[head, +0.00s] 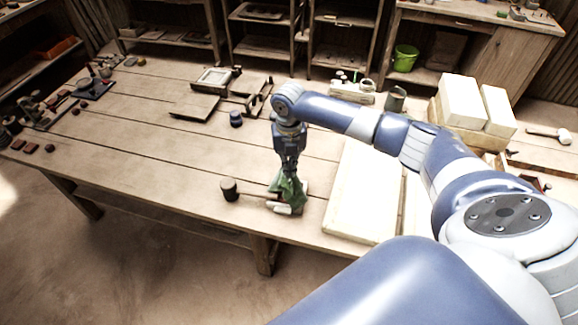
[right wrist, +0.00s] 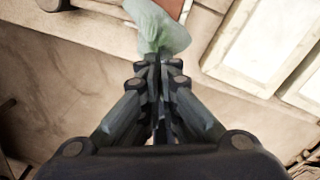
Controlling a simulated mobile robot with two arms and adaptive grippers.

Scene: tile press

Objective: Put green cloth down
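The green cloth (head: 287,193) hangs in a crumpled bunch below my right gripper (head: 289,172), low over the front part of the wooden table (head: 150,160). In the right wrist view the cloth (right wrist: 158,28) shows pale green at the tips of my right gripper (right wrist: 154,60), whose fingers are closed together on it. I cannot tell whether the cloth's lower end touches the table. A small white item and a reddish one show right by the cloth, partly hidden. My left gripper is not in view.
A large pale slab (head: 362,195) lies to the right. A dark jar (head: 236,118) and wooden frames (head: 212,82) stand farther back. The left middle of the table is clear.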

